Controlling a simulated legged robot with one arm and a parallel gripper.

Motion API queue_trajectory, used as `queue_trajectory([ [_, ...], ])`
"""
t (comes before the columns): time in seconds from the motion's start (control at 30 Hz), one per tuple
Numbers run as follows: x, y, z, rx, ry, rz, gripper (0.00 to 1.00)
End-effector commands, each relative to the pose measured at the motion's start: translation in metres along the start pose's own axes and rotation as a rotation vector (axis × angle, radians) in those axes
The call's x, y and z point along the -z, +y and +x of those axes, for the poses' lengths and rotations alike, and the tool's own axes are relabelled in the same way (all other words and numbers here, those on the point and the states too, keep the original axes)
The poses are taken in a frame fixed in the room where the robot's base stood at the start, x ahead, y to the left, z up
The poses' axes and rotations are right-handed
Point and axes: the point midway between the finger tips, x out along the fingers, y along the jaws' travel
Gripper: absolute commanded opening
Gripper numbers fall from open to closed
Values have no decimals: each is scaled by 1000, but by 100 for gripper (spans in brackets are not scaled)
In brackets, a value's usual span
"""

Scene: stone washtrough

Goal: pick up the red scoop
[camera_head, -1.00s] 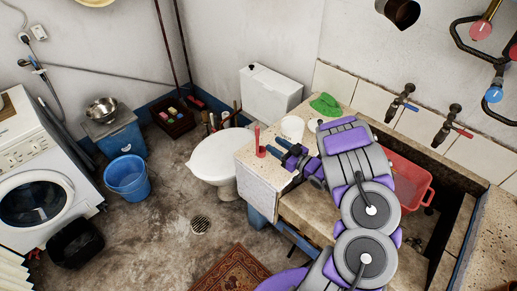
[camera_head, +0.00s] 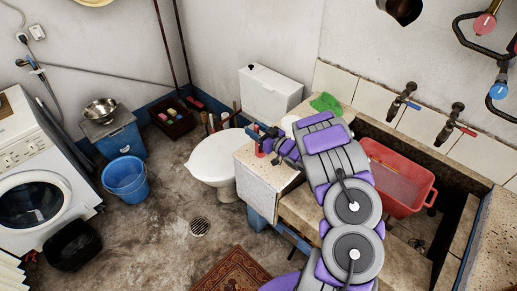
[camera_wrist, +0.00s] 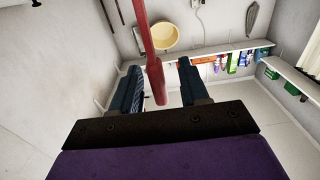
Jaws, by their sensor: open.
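The red scoop (camera_head: 259,148) stands upright on the left end of the stone ledge (camera_head: 262,178), mostly hidden by my gripper in the head view. In the wrist view the red scoop (camera_wrist: 151,52) runs from the top edge down between the two dark fingers. My gripper (camera_head: 262,137) is open, with its fingers at the scoop. In the wrist view my gripper (camera_wrist: 160,88) shows a finger on either side of it, with a clear gap on the right. Contact on the left cannot be told.
A green cloth (camera_head: 325,103) lies on the ledge behind my arm, near a partly hidden white container (camera_head: 288,124). A red basin (camera_head: 398,180) sits in the trough to the right. The toilet (camera_head: 214,158) stands left of the ledge. Taps (camera_head: 400,101) project from the wall.

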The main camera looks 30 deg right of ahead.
Motion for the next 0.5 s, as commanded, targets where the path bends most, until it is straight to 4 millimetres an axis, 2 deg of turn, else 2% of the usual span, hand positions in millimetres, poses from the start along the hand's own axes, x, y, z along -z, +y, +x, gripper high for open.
queue_trajectory([
  [0.17,1,0,0,-1,0,0,45],
  [0.5,1,-1,0,-1,-1,-2,12],
])
